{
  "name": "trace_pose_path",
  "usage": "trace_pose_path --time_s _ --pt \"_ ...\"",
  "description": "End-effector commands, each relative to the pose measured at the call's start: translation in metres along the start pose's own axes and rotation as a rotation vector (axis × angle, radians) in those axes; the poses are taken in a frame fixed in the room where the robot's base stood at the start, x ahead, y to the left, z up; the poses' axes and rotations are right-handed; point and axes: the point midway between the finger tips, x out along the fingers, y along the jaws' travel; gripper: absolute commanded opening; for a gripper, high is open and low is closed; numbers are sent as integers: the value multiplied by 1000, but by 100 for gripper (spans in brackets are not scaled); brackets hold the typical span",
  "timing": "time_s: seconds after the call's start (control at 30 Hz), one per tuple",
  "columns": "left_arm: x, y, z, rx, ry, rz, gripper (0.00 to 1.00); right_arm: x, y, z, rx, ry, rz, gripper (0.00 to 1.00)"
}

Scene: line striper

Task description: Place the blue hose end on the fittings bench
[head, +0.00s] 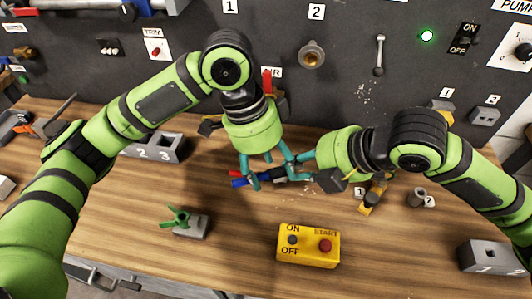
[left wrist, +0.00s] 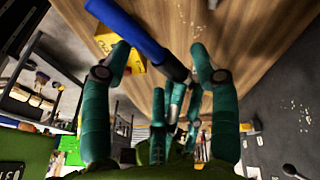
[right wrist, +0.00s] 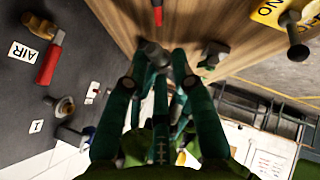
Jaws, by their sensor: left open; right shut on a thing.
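The blue hose end (head: 239,182) shows in the head view just above the wooden bench top (head: 130,215), a blue sleeve with a dark body to its right. It also shows in the left wrist view (left wrist: 140,30), crossing between the left fingers. My right gripper (head: 297,172) is shut on its dark end. In the right wrist view my right fingers (right wrist: 165,60) meet around the dark piece. My left gripper (head: 268,178) is open, its fingers on either side of the hose end. I cannot tell whether they touch it. Fingers of both grippers partly hide it.
A yellow ON/OFF START box (head: 308,246) and a grey block with a green handle (head: 190,223) stand in front. A grey block marked 2 and 3 (head: 155,146) is behind left. Numbered fittings (head: 418,197) stand right. The dark panel (head: 200,60) rises behind. Bare wood lies between.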

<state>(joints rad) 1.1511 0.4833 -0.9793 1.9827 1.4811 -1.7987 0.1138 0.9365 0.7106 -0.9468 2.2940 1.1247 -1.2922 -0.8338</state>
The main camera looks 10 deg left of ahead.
Motion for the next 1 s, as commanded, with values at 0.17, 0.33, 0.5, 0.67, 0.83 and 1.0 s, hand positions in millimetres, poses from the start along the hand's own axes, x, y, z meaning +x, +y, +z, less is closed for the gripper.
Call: trace_pose_path --time_s 0.17,0.33,0.5,0.67,0.83,1.0 --pt "1 0 0 1 0 0 61 0 0 0 0 0 1 0" --pt "1 0 0 1 0 0 33 0 0 0 0 0 1 0" --pt "1 0 0 2 0 1 0 0 0 0 -1 1 1 0" --pt "1 0 0 2 1 1 0 0 0 0 -1 1 1 54" --pt "1 0 0 2 1 1 0 0 0 0 0 0 1 54" --pt "1 0 0 1 1 0 0 -1 0 0 0 0 1 54"
